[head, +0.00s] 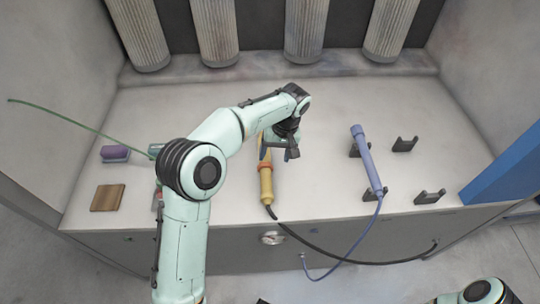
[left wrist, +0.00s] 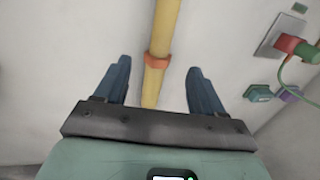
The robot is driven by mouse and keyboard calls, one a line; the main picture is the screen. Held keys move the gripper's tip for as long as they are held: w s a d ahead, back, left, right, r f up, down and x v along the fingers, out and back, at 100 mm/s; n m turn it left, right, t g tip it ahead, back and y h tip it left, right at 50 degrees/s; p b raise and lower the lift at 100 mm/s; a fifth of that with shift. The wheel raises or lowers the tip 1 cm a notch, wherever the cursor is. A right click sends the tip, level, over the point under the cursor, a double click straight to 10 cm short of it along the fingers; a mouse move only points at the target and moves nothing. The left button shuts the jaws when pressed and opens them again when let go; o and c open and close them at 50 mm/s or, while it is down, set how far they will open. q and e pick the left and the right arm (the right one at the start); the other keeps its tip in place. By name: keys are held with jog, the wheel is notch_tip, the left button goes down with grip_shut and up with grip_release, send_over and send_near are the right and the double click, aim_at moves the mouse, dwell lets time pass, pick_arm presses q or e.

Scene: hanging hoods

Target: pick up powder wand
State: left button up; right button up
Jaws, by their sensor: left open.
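A yellow wand with orange bands (head: 266,185) lies lengthwise on the pale bench top, with a black cable leaving its near end. It is the wand at my left gripper; its far part is hidden under the arm. My left gripper (head: 278,152) is over it. In the left wrist view, the yellow wand (left wrist: 164,25) runs between the two blue fingers of the open gripper (left wrist: 160,68), with a gap on each side. A second, purple-blue wand (head: 366,162) rests on dark holders to the right. My right gripper is not in view.
Dark holders (head: 404,144) stand at the right. A purple block (head: 115,154), a brown wooden square (head: 108,198) and a green hose (head: 70,122) are at the left. Ribbed grey columns (head: 305,30) hang at the back. A blue panel (head: 505,170) edges the right side.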

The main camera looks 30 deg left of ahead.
pick_arm(q)
send_over(267, 178)
jog(key=f, duration=0.6)
jog(key=shift+w+d+b, duration=0.25)
jog(key=shift+w+b, duration=0.05)
jog(key=shift+b, duration=0.05)
jog(key=shift+f, duration=0.6)
jog(key=f, duration=0.4)
jog(key=shift+s+a+f, duration=0.25)
jog(key=shift+s+f, duration=0.15)
jog(key=c, duration=1.2)
jog(key=shift+r, duration=0.1)
jog(key=shift+c, duration=0.2)
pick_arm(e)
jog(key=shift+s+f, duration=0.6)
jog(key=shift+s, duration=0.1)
